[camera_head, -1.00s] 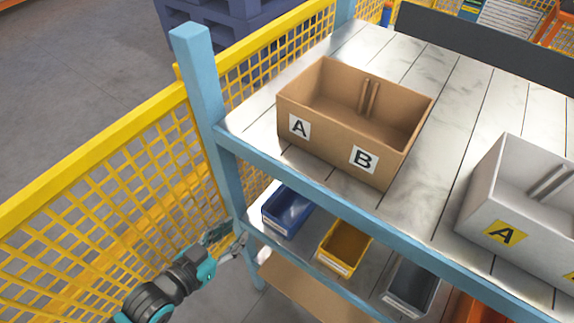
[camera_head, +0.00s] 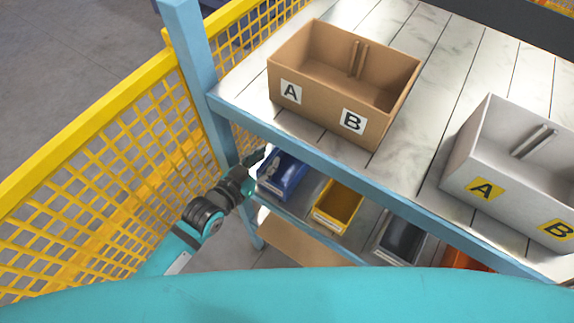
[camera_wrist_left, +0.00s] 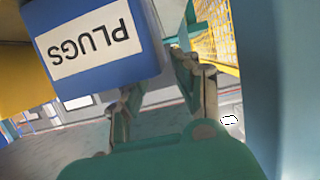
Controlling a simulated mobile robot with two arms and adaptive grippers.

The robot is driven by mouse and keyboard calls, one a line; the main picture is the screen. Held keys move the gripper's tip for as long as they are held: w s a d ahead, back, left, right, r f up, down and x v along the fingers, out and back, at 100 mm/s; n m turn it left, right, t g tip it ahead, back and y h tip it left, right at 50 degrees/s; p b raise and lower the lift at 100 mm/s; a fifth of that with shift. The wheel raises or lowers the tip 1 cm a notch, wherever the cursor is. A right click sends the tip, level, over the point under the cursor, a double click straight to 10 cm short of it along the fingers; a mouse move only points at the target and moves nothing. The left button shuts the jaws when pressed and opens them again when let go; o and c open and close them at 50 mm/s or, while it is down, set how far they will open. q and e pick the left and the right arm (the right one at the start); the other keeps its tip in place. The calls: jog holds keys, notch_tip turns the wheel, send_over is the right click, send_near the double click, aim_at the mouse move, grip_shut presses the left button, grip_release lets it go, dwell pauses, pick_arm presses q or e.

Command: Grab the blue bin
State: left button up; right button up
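The blue bin (camera_head: 283,172) sits at the left end of the lower shelf. Its white PLUGS label appears upside down in the left wrist view, where the bin (camera_wrist_left: 150,52) fills the upper left. My left gripper (camera_head: 262,160) is at the bin's left side, by the blue post. In the wrist view its fingers (camera_wrist_left: 160,95) are apart, one below the bin and one to its right. No grip on the bin shows; whether a finger touches it I cannot tell. My right gripper is not in view.
A yellow bin (camera_head: 338,207) and a dark grey bin (camera_head: 401,238) stand right of the blue bin. The blue post (camera_head: 196,80) and yellow mesh fence (camera_head: 90,190) are close to my left arm. A brown A/B box (camera_head: 325,105) and a grey box (camera_head: 500,190) stand above.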

aim_at(273, 151)
pick_arm(q)
jog(key=x, duration=0.4)
jog(key=shift+w+a+f+p, duration=0.15)
jog(key=shift+w+f+p, duration=0.1)
jog(key=shift+w+p, duration=0.1)
grip_shut()
